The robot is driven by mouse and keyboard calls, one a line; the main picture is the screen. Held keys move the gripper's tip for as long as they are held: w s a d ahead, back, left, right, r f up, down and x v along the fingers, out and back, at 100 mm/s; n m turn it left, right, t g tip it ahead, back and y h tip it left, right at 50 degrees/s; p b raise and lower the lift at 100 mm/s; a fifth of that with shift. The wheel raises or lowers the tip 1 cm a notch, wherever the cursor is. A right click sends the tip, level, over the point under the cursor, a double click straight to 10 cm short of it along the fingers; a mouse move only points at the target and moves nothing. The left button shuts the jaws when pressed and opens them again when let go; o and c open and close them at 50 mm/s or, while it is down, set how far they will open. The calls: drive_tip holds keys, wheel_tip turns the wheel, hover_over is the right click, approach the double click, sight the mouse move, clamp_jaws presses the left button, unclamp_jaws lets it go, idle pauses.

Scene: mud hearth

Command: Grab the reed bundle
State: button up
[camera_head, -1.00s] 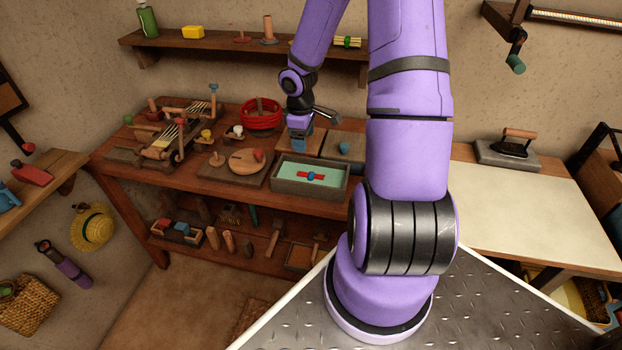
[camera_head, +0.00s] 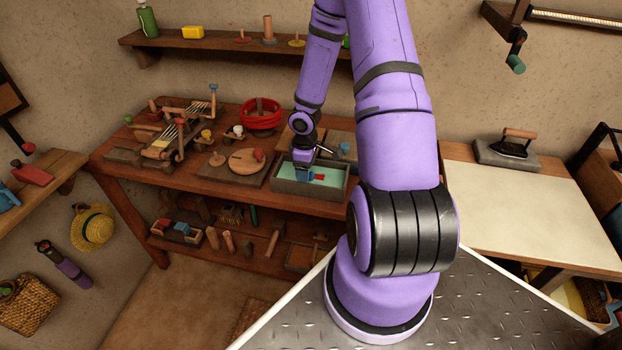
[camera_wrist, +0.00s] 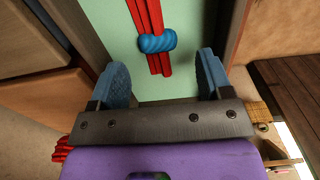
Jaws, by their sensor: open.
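The reed bundle is a short set of red rods with a blue tie around the middle (camera_wrist: 157,43). It lies on the pale green floor of a grey-sided tray (camera_head: 308,190) on the workbench. In the head view only a red end of the bundle (camera_head: 319,177) shows beside my gripper, which hides the rest. My gripper (camera_head: 305,166) is over the tray. In the wrist view its two blue fingers (camera_wrist: 163,65) are apart, with nothing held. The bundle's lower end reaches between the fingers in that picture, with the blue tie just past the fingertips.
Left of the tray is a board with a round wooden disc (camera_head: 247,161). Tray walls rise close around my gripper. A pale table (camera_head: 530,205) with an iron (camera_head: 511,147) is at right.

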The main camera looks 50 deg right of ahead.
drive_tip(key=shift+f, duration=1.35)
drive_tip(key=c, duration=1)
